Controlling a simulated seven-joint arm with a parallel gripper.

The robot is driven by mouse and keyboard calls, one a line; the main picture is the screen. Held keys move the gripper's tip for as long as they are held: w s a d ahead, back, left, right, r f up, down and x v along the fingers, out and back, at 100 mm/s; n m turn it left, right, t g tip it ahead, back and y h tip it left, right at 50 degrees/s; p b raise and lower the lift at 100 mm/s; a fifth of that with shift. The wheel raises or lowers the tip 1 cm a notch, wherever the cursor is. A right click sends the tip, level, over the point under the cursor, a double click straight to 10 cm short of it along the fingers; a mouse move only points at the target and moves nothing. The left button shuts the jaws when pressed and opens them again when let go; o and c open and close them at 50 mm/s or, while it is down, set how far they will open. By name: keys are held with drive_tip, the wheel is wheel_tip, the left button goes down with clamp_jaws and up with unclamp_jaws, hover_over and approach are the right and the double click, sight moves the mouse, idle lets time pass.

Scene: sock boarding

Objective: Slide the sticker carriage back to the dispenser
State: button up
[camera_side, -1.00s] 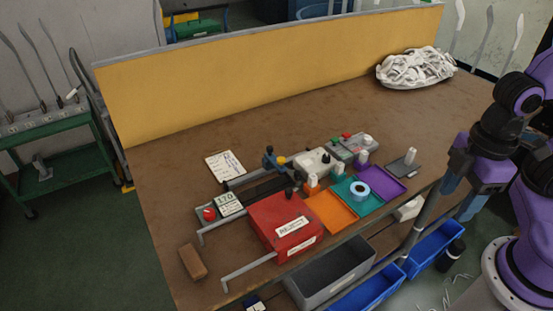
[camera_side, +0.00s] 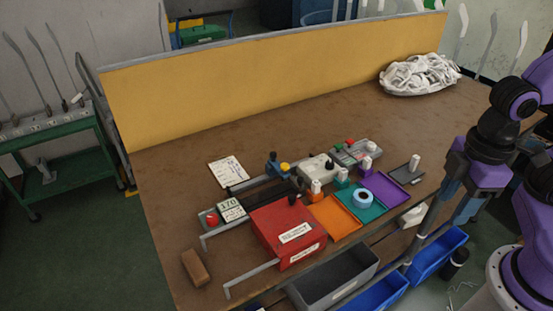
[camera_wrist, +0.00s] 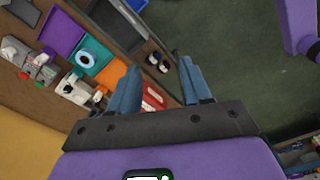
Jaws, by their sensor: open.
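A white block with a dark knob (camera_side: 317,166), which looks like the sticker carriage, sits behind the coloured trays, at the right end of a dark rail (camera_side: 262,193). It shows small in the wrist view (camera_wrist: 75,88). A red box with white labels (camera_side: 288,235) stands in front of the rail. I cannot tell for certain which part is the dispenser. My gripper (camera_side: 463,188) is off the right front side of the bench, well apart from the block. In the wrist view its two blue fingers (camera_wrist: 158,78) are spread with nothing between them.
Orange (camera_side: 334,217), teal (camera_side: 372,212) and purple (camera_side: 386,187) trays lie at the front edge; a blue tape roll (camera_side: 362,198) sits on the teal one. Grey (camera_side: 332,276) and blue (camera_side: 436,252) bins sit below. White socks (camera_side: 420,74) are piled at the back right.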

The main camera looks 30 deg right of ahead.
drive_tip(key=w+a+r+m+t+h, duration=0.1)
drive_tip(key=w+a+m, duration=0.4)
drive_tip(key=w, duration=0.6)
drive_tip(key=w+a+m+t, duration=0.1)
drive_tip(key=w+a+m, duration=0.4)
drive_tip(key=w, duration=0.6)
drive_tip(key=w+a+r+m+t+h, duration=0.1)
drive_tip(key=w+a+m, duration=0.4)
drive_tip(key=w, duration=0.6)
drive_tip(key=m+h, duration=0.1)
drive_tip(key=m, duration=0.4)
approach(274, 153)
drive_tip(key=x, duration=0.8)
drive_tip(key=shift+a, duration=0.15)
clamp_jaws()
